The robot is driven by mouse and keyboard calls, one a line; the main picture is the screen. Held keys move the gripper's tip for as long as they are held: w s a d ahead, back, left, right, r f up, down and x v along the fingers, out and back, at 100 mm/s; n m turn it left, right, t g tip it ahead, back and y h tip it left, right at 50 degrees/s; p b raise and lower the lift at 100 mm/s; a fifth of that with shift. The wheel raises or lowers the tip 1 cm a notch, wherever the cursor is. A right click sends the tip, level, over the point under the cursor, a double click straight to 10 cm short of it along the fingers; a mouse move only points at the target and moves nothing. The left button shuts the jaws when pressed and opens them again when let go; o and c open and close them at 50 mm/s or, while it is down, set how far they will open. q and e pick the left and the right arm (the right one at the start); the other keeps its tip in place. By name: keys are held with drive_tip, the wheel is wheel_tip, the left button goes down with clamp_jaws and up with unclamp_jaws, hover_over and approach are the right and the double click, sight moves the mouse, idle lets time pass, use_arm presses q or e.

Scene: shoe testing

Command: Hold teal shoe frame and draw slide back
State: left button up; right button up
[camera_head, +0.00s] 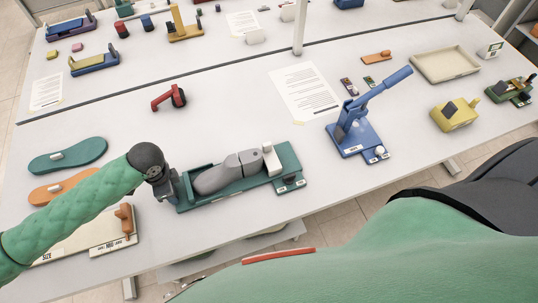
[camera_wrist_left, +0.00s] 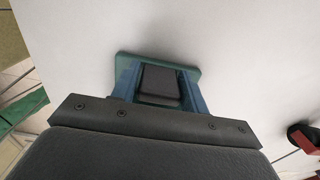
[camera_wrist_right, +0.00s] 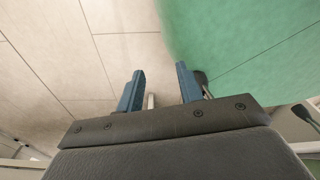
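The teal shoe frame (camera_head: 228,199) lies near the front edge of the table in the head view. A grey shoe form (camera_head: 226,175) lies along it, with a pale upright block (camera_head: 271,159) at its right end. My left gripper (camera_head: 172,188) is at the frame's left end, pointing down. In the left wrist view, its blue fingers (camera_wrist_left: 160,85) flank a dark block (camera_wrist_left: 160,80) above a teal plate (camera_wrist_left: 124,62). I see no clear gap, but cannot tell whether they grip it. My right gripper (camera_wrist_right: 160,85) is open and empty over the floor.
A blue lever press (camera_head: 352,135) stands right of the frame. Teal and orange soles (camera_head: 85,153) lie to the left, near a size board (camera_head: 75,246). A red tool (camera_head: 170,98) and a printed sheet (camera_head: 304,91) lie behind. Bare table separates them.

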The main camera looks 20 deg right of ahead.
use_arm(q)
drive_tip(key=c, duration=0.6)
use_arm(e)
drive_tip(key=shift+d, duration=0.15)
drive_tip(key=shift+d, duration=0.15)
